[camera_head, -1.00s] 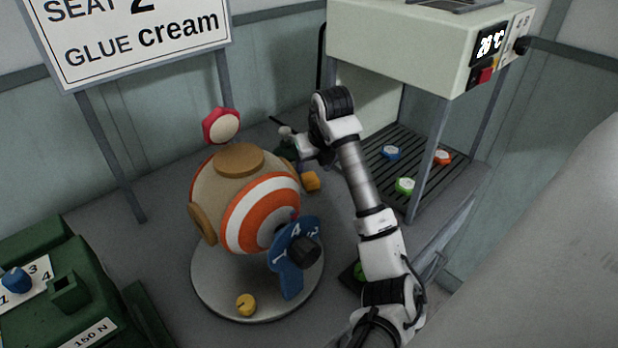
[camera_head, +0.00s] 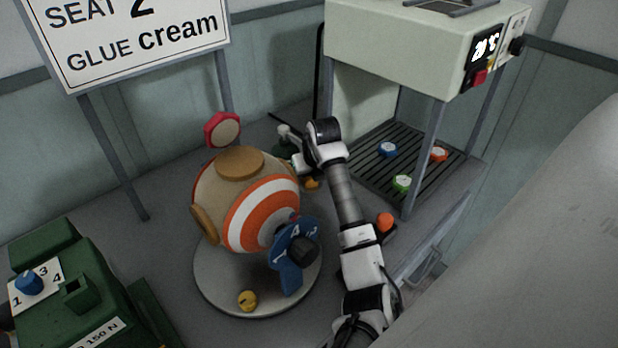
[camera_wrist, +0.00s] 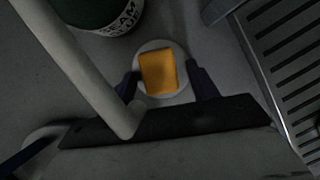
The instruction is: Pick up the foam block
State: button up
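The foam block is an orange-yellow block (camera_wrist: 157,72) lying on a pale round disc (camera_wrist: 176,98) in the wrist view. In the head view only a small orange part of it (camera_head: 312,183) shows beside my arm. My gripper (camera_wrist: 164,84) is open, with one dark finger to the left of the block and one to the right. A narrow gap shows on the right; on the left the finger is very close to the block, and I cannot tell if it touches. In the head view my fingers are hidden behind the arm and ball.
A green glue can (camera_wrist: 100,10) stands just beyond the block. A pale rod (camera_wrist: 75,60) crosses the wrist view at left. An orange knob (camera_head: 385,222) is nearby.

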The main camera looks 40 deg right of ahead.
jog(key=c, duration=1)
jog(key=shift+o, duration=0.2)
jog(key=shift+r, duration=0.2)
jog(key=shift+r+b, duration=0.5)
jog(key=shift+r, duration=0.15)
jog(key=shift+b+v, duration=0.45)
jog(key=shift+v, duration=0.45)
jog(key=s+a+b, duration=0.1)
jog(key=s, duration=0.4)
jog(key=s+a+b, duration=0.1)
jog(key=s+a, duration=0.1)
jog(key=s, duration=0.4)
jog(key=s+a+b, duration=0.2)
jog(key=s, duration=0.3)
jog(key=shift+s+a+r, duration=0.1)
jog(key=shift+s+a, duration=0.1)
jog(key=shift+s, duration=0.1)
jog(key=o, duration=0.4)
jog(key=shift+c, duration=1.3)
